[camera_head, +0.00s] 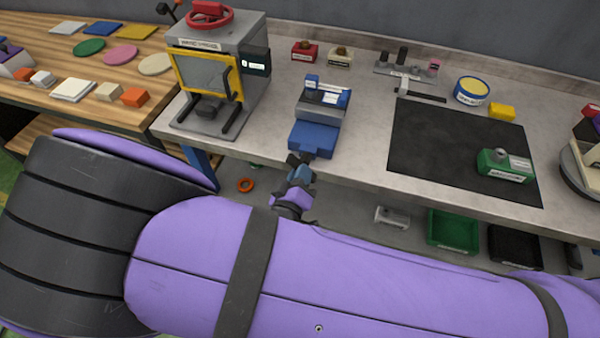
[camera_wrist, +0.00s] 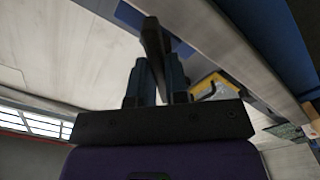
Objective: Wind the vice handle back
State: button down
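The blue vice (camera_head: 316,137) with grey jaws stands at the front edge of the grey workbench, left of the black mat. My gripper (camera_head: 299,170) is just in front of the vice, at the bench edge. In the wrist view a dark bar, which looks like the vice handle (camera_wrist: 151,34), runs down between the two fingers of my gripper (camera_wrist: 158,75). The fingers are close on both sides of it and appear shut on it. The handle's lower end is hidden by the fingers. In the head view my arm and the fingers hide most of the handle.
A grey machine (camera_head: 215,75) with a yellow-framed window stands left of the vice. A black mat (camera_head: 430,150) with a green block (camera_head: 504,165) lies to the right. Below the bench are an orange ring (camera_head: 245,185) and a green tray (camera_head: 453,231).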

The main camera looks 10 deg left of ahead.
jog(key=shift+n, duration=0.3)
jog(key=m, duration=2.8)
jog(key=shift+s+a, duration=0.1)
jog(key=shift+a, duration=0.1)
dwell(1.5)
dwell(0.5)
jog(key=c, duration=1.1)
grip_release()
